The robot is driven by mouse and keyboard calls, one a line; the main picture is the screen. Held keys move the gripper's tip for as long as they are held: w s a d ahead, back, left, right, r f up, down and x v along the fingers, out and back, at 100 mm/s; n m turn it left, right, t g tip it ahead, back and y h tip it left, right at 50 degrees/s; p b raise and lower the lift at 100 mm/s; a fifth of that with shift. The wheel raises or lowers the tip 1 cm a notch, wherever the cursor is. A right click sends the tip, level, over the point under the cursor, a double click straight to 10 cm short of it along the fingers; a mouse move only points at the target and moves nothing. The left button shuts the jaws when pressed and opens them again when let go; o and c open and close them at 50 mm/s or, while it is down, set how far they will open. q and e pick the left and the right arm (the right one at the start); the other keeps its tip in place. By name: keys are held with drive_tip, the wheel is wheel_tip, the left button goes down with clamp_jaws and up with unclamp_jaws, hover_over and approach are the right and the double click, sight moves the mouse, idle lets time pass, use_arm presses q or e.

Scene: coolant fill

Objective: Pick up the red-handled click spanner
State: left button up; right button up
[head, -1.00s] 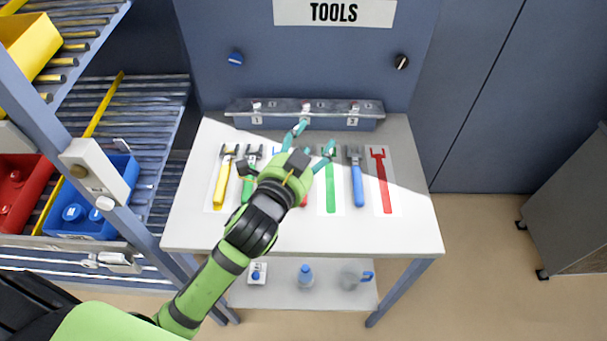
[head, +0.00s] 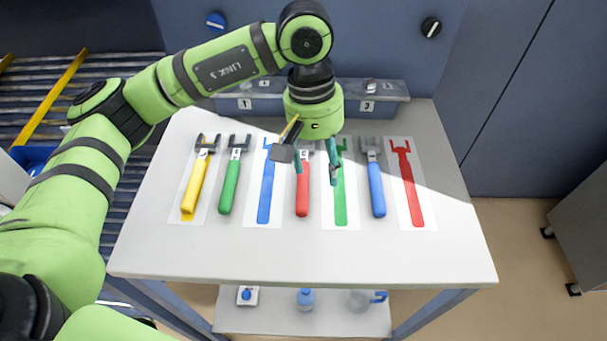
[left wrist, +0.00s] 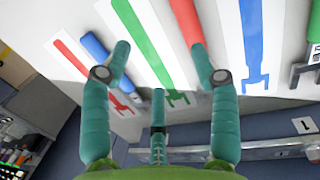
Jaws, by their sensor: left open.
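The red-handled spanner (head: 302,192) lies on the white table between a blue printed outline and a green one. Its grey head is partly hidden by my left gripper. My left gripper (head: 315,172) points down above the table near the spanner's head end, open and empty. One finger is near the red handle, the other over the green outline. In the left wrist view the red handle (left wrist: 184,22) runs up from the right fingertip, which hides its lower part. The open gripper (left wrist: 162,60) shows there too, over the green outline. My right gripper is not in view.
A blue-handled spanner (head: 376,190) lies right of the green outline (head: 340,205). Green-handled (head: 230,185) and yellow-handled (head: 194,188) spanners lie left. A red printed outline (head: 407,185) is at the right. A grey numbered rack (head: 385,97) stands behind. The table's front is clear.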

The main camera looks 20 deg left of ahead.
sight(306, 176)
use_arm(q)
drive_tip(key=a+y, duration=0.1)
drive_tip(key=w+a, duration=0.1)
drive_tip(key=a, duration=0.1)
drive_tip(key=shift+w+a+t+y, duration=0.2)
drive_tip(key=shift+a+t+y, duration=0.1)
drive_tip(key=shift+y, duration=0.1)
drive_tip(key=shift+f+p, duration=0.5)
drive_tip(key=shift+f, duration=0.2)
drive_tip(key=f, duration=0.1)
drive_tip(key=f+p, duration=0.1)
drive_tip(key=f, duration=0.2)
drive_tip(key=shift+w+d+f+p, duration=0.1)
drive_tip(key=shift+d+f+p, duration=0.15)
drive_tip(key=shift+d+p, duration=0.1)
drive_tip(key=shift+f, duration=0.25)
clamp_jaws()
